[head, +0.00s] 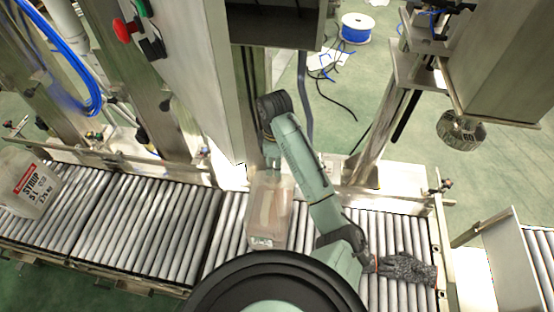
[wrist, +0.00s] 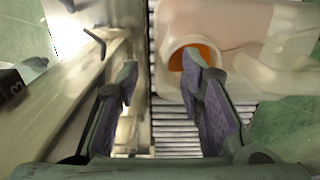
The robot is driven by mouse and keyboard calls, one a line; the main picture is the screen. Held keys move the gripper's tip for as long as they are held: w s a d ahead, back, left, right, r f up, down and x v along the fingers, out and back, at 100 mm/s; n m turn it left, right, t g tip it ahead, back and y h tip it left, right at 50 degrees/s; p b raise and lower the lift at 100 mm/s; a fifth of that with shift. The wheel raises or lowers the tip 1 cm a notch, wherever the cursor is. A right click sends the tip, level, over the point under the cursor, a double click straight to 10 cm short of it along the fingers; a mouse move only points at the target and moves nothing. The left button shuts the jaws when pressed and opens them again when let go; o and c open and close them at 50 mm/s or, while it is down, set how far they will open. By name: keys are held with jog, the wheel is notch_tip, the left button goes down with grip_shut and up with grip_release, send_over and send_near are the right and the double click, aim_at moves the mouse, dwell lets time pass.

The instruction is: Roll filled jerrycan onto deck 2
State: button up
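A translucent jerrycan (head: 267,215) with brownish contents stands on the roller conveyor (head: 222,225) under my arm. In the wrist view its pale body (wrist: 225,22) fills the upper right, and its uncapped round mouth shows orange inside. My gripper (wrist: 162,82) is open; its right finger overlaps the mouth in the picture, and I cannot tell whether it touches. The gap between the fingers holds nothing. In the head view my gripper (head: 271,163) is at the jerrycan's top, partly hidden. Another jerrycan (head: 28,188), labelled SYRUP 5 L, is at the far left. No deck number is readable.
A dark grey glove (head: 405,268) lies on the rollers at the right. A steel column (head: 190,75) with a red button (head: 126,29) rises behind the conveyor. A metal side plate (head: 512,255) stands at the gap before another roller section (head: 540,250). Rollers left of the middle are clear.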

aim_at(275, 181)
notch_tip(275, 181, down, 10)
jog(key=b, duration=0.6)
jog(key=shift+f, duration=0.25)
jog(key=shift+c, duration=0.2)
grip_shut()
dwell(0.4)
